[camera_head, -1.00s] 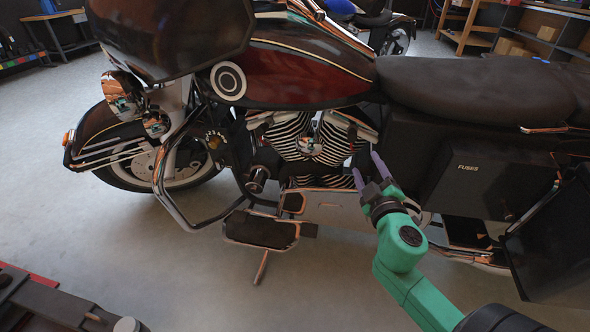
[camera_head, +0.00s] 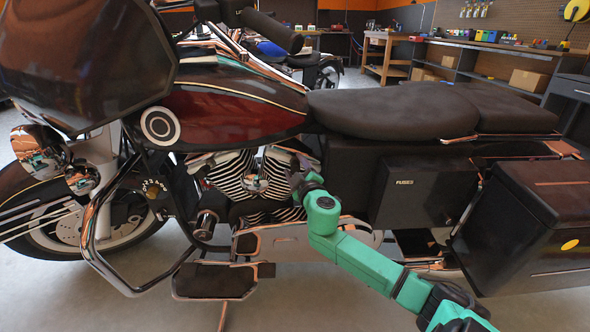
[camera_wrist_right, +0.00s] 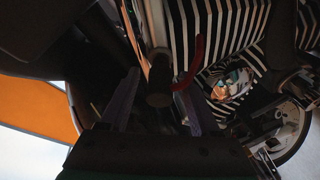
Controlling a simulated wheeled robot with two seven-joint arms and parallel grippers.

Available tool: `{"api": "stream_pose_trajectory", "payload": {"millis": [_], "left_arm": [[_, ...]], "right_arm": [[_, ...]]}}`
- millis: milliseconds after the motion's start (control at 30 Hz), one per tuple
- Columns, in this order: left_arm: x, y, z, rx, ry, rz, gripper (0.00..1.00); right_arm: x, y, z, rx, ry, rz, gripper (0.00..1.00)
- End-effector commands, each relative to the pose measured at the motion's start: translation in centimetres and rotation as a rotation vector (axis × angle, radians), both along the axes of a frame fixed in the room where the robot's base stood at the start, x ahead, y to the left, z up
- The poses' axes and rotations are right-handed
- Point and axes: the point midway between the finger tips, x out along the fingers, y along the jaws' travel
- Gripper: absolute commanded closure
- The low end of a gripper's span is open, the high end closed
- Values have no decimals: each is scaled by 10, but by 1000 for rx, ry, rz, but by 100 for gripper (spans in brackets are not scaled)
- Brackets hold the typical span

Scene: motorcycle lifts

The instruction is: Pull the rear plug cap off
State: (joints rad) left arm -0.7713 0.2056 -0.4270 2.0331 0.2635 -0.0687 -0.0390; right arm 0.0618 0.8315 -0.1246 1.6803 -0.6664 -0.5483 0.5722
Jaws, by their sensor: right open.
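The rear plug cap (camera_wrist_right: 160,84) shows in the right wrist view as a dark, stubby cylinder at the rear engine cylinder's fins (camera_wrist_right: 222,25). A red curved wire (camera_wrist_right: 190,72) shows beside it. My right gripper (camera_wrist_right: 160,92) is open, with one purple finger on each side of the cap; I cannot tell whether either finger touches it. In the head view my right gripper (camera_head: 299,172) is at the rear cylinder (camera_head: 280,172), below the fuel tank, and the cap cannot be made out there. My left gripper is not in view.
The motorcycle's seat (camera_head: 400,108), side box labelled as fuses (camera_head: 405,190) and saddlebag (camera_head: 525,225) lie right of my gripper. The fuel tank (camera_head: 235,110) is above it. A footboard (camera_head: 215,281) sticks out below. Open floor shows in front.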

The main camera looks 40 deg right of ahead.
Motion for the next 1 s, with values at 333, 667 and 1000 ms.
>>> {"api": "stream_pose_trajectory", "payload": {"millis": [333, 667, 1000], "left_arm": [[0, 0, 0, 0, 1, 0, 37], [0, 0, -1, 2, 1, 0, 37], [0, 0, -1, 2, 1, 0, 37]], "right_arm": [[0, 0, 0, 0, 1, 1, 100], [0, 1, -1, 1, 1, 1, 100], [0, 1, -1, 1, 1, 1, 100]]}}
